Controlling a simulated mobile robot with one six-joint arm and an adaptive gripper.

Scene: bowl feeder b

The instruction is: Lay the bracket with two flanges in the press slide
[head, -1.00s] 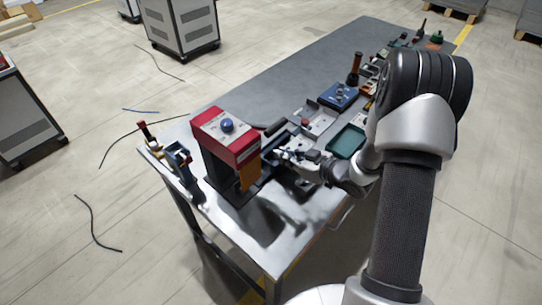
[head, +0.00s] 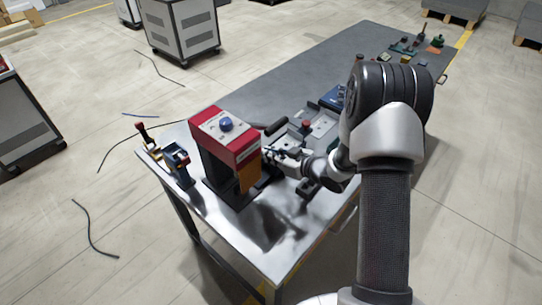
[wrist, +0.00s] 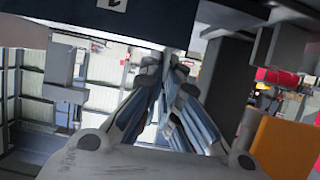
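The press (head: 226,136) has a red head with a blue button, a dark body and an orange front part (head: 248,178). It stands at the near end of the table. My gripper (head: 272,152) is close to the right side of the press, partly hidden by my wrist. In the wrist view, the fingers of my gripper (wrist: 170,76) converge, with their tips close together below a dark block with a white mark (wrist: 95,20). I cannot tell whether a thin part is between the tips. I cannot make out the bracket or the press slide clearly. The orange part also shows in the wrist view (wrist: 285,145).
A stand with yellow and blue parts (head: 178,163) is left of the press. A grey tray with a red knob (head: 306,126) and a blue box (head: 332,98) lie behind my gripper. The near right table corner (head: 285,255) is clear.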

